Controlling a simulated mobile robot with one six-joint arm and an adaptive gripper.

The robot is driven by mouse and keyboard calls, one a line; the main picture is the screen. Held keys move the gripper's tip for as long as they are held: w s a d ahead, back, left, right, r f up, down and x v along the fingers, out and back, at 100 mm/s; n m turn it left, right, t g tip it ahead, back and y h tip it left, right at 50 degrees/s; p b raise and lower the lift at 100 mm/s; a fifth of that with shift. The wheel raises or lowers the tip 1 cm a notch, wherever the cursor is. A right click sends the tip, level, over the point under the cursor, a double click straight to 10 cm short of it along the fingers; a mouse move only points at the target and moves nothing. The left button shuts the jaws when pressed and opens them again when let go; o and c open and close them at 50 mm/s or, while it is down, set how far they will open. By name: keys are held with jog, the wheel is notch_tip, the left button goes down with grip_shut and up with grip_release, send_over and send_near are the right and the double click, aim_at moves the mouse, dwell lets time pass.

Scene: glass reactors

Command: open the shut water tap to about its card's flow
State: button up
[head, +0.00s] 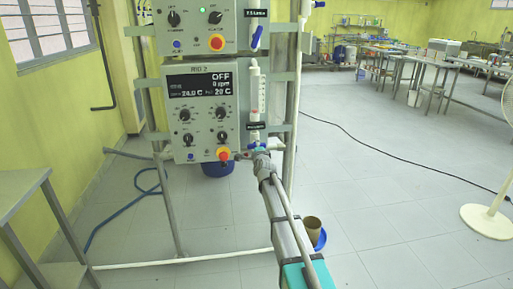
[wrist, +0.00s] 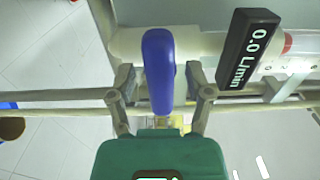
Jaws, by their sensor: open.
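The water tap's blue handle (wrist: 159,75) lies in the middle of the wrist view, over a white pipe (wrist: 205,45). My gripper (wrist: 161,80) is open, with one finger on each side of the handle; a gap shows on both sides. A dark display (wrist: 248,48) beside the tap reads 0.0 L/min. In the head view my gripper (head: 258,158) is at the lower pipe, right of the RIG 2 control box (head: 201,110), and mostly hides the tap. A small dark label (head: 252,126) sits just above it, too small to read.
Another blue-handled tap (head: 257,37) is higher on the rig. A red button (head: 223,154) is close left of my gripper. The metal frame (head: 290,130) stands right beside it. A grey table (head: 22,185) is at left, a white fan (head: 492,200) at right; open floor lies between.

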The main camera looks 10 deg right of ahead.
grip_shut()
dwell(0.4)
jog(key=shift+n, duration=0.3)
jog(key=n, duration=0.9)
dwell(0.5)
